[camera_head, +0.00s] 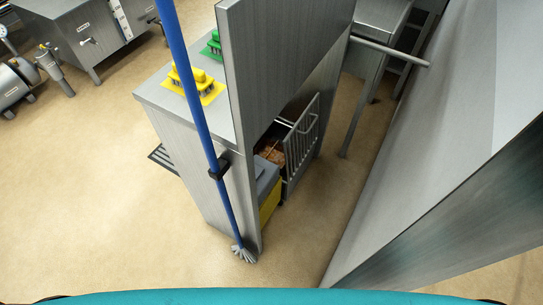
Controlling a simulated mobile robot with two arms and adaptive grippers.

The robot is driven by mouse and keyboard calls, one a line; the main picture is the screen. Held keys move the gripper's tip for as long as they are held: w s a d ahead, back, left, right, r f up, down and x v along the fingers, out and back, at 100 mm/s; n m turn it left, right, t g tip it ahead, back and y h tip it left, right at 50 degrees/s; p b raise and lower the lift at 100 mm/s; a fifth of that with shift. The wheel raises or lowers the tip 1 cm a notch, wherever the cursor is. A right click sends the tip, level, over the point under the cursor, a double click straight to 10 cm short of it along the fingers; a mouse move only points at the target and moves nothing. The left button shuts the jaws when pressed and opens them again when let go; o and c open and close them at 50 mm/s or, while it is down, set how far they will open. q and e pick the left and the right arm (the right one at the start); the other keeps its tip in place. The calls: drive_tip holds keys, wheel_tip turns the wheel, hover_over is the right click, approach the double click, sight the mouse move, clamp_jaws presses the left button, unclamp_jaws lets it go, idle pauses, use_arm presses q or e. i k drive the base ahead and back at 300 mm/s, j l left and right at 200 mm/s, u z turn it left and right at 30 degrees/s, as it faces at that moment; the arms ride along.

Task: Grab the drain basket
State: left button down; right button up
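A metal barred panel with a handle (302,138) stands in the open front of a steel cabinet (205,185), near the middle of the head view. It looks like the front of a basket, but I cannot tell for sure that it is the drain basket. Brownish contents (272,153) show behind it, partly hidden by the cabinet's side. Neither of my grippers is in view.
A grey box with a yellow side (268,190) sits low in the cabinet. A blue-handled brush (205,115) leans at its corner. Yellow (190,77) and green (212,47) items lie on top. A large steel surface (440,140) fills the right. Floor is clear in front (290,250).

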sight(272, 154)
drive_tip(key=k+j+u, duration=0.15)
drive_tip(key=k+u, duration=0.25)
drive_tip(key=k, duration=0.25)
drive_tip(key=i+j+u, duration=0.1)
drive_tip(key=u, duration=0.35)
drive_tip(key=i+j+u, duration=0.1)
drive_tip(key=u, duration=0.3)
drive_tip(key=i+j+u, duration=0.15)
drive_tip(key=u, duration=0.3)
drive_tip(key=i+u, duration=0.15)
drive_tip(key=u, duration=0.3)
drive_tip(key=i+z, duration=0.2)
drive_tip(key=i, duration=0.35)
drive_tip(key=i+z, duration=0.2)
drive_tip(key=i, duration=0.4)
drive_tip(key=i+j+z, duration=0.2)
drive_tip(key=i, duration=0.35)
drive_tip(key=i+j+z, duration=0.2)
drive_tip(key=i, duration=0.35)
drive_tip(key=i+l+z, duration=0.2)
drive_tip(key=i+z, duration=0.25)
drive_tip(key=i+l+z, duration=0.1)
drive_tip(key=i+z, duration=0.6)
drive_tip(key=z, duration=0.15)
drive_tip(key=i+j+z, duration=0.2)
drive_tip(key=i+z, duration=0.25)
drive_tip(key=k, duration=0.1)
